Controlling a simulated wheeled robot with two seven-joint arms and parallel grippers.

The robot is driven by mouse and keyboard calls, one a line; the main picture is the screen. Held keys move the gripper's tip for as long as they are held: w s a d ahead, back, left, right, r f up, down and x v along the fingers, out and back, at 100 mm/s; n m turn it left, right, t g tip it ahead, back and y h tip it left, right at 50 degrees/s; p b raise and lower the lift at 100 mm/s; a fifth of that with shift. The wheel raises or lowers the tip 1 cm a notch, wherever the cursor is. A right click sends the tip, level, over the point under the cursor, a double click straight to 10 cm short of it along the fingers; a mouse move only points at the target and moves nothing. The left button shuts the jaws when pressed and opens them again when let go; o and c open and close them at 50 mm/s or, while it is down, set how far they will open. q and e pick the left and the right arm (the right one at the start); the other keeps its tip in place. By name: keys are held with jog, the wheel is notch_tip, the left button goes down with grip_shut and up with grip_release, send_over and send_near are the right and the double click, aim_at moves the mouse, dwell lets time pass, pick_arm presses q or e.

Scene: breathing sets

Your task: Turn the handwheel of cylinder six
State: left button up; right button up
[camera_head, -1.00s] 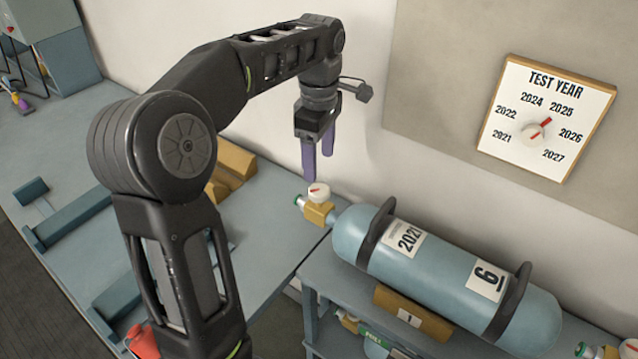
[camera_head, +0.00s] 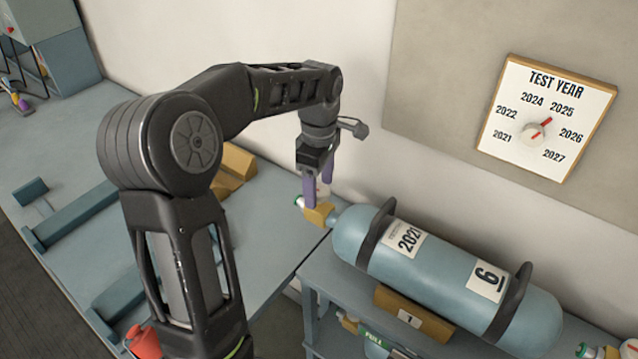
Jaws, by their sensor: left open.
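Cylinder six (camera_head: 450,270) is a pale blue tank with two black bands, lying on its side on a rack. It bears a "6" label and a "2021" label. Its brass valve (camera_head: 319,214) points left. The white handwheel (camera_head: 322,188) sits on top of the valve and is partly hidden by my fingers. My left gripper (camera_head: 318,190) points down with its purple fingers open, one on either side of the handwheel. I cannot tell whether they touch it. My right gripper is not in view.
A "TEST YEAR" dial board (camera_head: 547,120) hangs on the wall, its red pointer toward the upper right. A lower cylinder's valve (camera_head: 348,322) shows under the rack. The blue-grey bench (camera_head: 265,240) at left holds yellow blocks (camera_head: 235,165) and a red object (camera_head: 145,342).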

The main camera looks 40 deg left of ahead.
pick_arm(q)
jog(key=shift+c, duration=0.6)
jog(key=c, duration=1.3)
jog(key=shift+m, duration=0.5)
jog(key=m, duration=1)
jog(key=shift+w, duration=0.1)
jog(key=o, duration=1.4)
